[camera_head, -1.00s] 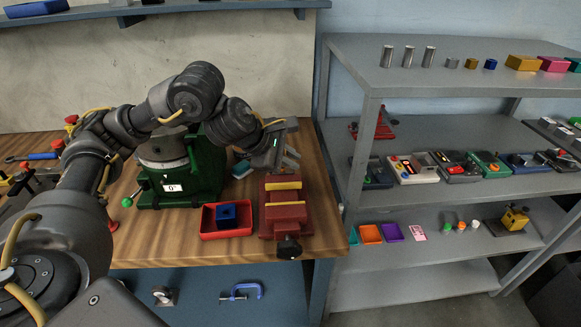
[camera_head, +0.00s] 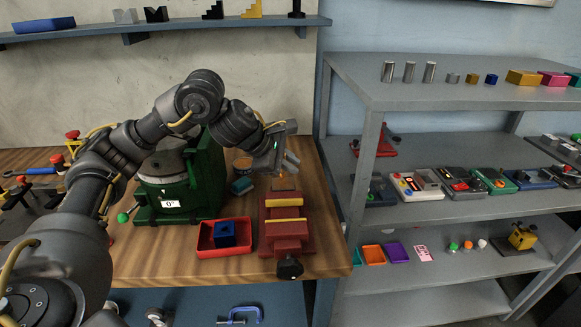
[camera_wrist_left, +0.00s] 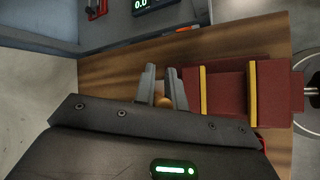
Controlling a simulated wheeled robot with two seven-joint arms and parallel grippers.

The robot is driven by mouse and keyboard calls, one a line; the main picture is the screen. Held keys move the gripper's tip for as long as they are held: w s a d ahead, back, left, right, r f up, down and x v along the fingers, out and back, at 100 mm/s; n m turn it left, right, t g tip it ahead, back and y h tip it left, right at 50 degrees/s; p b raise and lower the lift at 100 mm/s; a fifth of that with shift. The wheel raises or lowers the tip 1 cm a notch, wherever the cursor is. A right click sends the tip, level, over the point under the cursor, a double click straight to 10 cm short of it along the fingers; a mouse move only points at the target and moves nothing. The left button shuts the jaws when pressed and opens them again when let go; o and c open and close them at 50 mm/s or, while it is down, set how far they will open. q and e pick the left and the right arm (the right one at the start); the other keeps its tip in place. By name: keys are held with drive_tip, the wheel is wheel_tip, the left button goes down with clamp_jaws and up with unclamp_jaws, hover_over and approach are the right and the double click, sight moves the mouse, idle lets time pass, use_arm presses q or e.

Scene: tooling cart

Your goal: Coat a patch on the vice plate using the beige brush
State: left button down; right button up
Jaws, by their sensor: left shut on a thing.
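The red vice (camera_head: 286,238) with yellow jaw strips stands at the front right of the wooden bench; it fills the right of the left wrist view (camera_wrist_left: 228,88). I cannot make out a separate plate on it. My left gripper (camera_head: 287,165) is above the vice's far end. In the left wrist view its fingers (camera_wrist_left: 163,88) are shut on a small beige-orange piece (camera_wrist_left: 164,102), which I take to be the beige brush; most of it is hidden. I cannot tell whether it touches the vice. My right gripper is not in view.
A green machine (camera_head: 205,175) stands left of the vice. A red tray (camera_head: 226,249) holding a blue block (camera_head: 225,233) sits beside the vice. A grey shelf rack (camera_head: 440,130) stands at right.

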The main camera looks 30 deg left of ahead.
use_arm(q)
drive_tip(key=shift+w+d, duration=0.2)
drive_tip(key=shift+d, duration=0.15)
drive_tip(key=shift+s+d+p, duration=0.2)
drive_tip(key=shift+s+d, duration=0.25)
drive_tip(key=shift+s, duration=0.2)
drive_tip(key=shift+s+d+p, duration=0.15)
drive_tip(key=shift+s+d, duration=0.3)
drive_tip(key=shift+s, duration=0.2)
drive_tip(key=shift+s, duration=0.1)
drive_tip(key=shift+s+d+p, duration=0.3)
drive_tip(key=shift+s+d, duration=0.15)
drive_tip(key=shift+s, duration=0.2)
drive_tip(key=shift+s+d+p, duration=0.3)
drive_tip(key=shift+s+d, duration=0.15)
drive_tip(key=shift+s, duration=0.15)
wheel_tip(320, 180, up, 6)
drive_tip(key=p, duration=0.5)
